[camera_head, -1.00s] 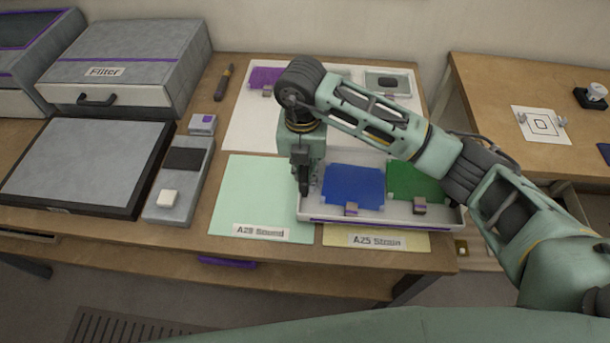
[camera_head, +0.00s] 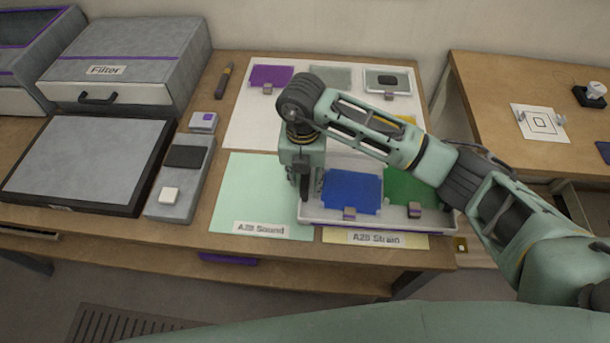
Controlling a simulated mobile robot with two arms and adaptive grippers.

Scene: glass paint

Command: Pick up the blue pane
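The blue pane (camera_head: 352,190) lies in the white tray (camera_head: 383,222), with a small brown block-like tab at its front edge (camera_head: 349,213). A green pane (camera_head: 405,187) lies to its right in the same tray, partly behind my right arm. My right gripper (camera_head: 305,197) points down at the tray's left side, just left of the blue pane. Its fingers are seen edge-on and dark, so their opening does not show. I cannot tell whether they touch the pane or the tray. My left gripper is not in view.
A mint sheet (camera_head: 262,190) lies left of the tray and a yellow sheet (camera_head: 410,241) under its front. A white sheet (camera_head: 250,125) behind bears a purple pane (camera_head: 270,76) and other panes. A grey device (camera_head: 182,180) and a drawer box (camera_head: 125,65) stand left.

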